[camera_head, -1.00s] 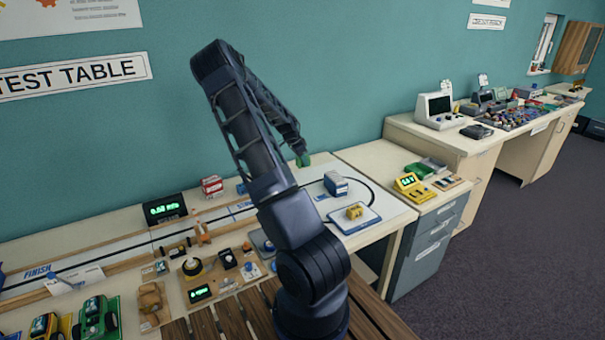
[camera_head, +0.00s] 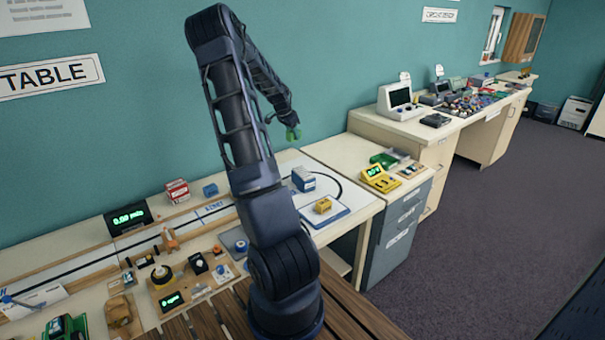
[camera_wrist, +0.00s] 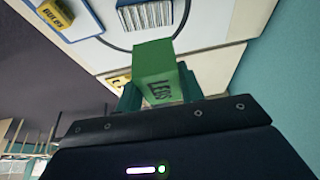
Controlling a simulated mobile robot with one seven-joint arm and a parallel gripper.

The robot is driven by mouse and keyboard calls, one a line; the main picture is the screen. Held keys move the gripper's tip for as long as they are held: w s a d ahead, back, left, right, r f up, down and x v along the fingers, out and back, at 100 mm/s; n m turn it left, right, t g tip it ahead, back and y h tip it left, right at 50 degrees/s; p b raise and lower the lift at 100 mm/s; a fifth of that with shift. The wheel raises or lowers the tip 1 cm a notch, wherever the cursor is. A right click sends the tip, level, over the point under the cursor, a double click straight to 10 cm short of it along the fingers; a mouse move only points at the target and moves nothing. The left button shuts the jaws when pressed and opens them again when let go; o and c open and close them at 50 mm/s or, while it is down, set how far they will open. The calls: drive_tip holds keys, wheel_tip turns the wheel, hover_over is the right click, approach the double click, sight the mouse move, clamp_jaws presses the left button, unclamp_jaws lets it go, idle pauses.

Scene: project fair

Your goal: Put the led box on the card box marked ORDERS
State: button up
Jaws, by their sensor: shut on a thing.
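The led box (camera_wrist: 158,70) is green, with LEDS lettered on its side in the wrist view. My gripper (camera_wrist: 158,92) is shut on it. In the head view my gripper (camera_head: 288,122) holds the led box (camera_head: 293,133) in the air near the teal wall, above the back of the table. No box with readable ORDERS lettering shows. A blue-and-white box (camera_head: 303,179) stands on the table, and a red-and-white box (camera_head: 177,191) stands further left; their lettering is too small to read.
A yellow box (camera_head: 323,205) lies on a blue-edged white mat (camera_head: 335,217). A black cable curves beside it. Electronic parts crowd the table's left side.

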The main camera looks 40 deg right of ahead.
sight(305, 171)
drive_tip(key=s+d+r, duration=0.2)
drive_tip(key=d, duration=0.2)
drive_tip(key=f, duration=1.9)
drive_tip(key=shift+s+a+f, duration=0.2)
drive_tip(key=shift+f, duration=0.15)
drive_tip(key=o, duration=1)
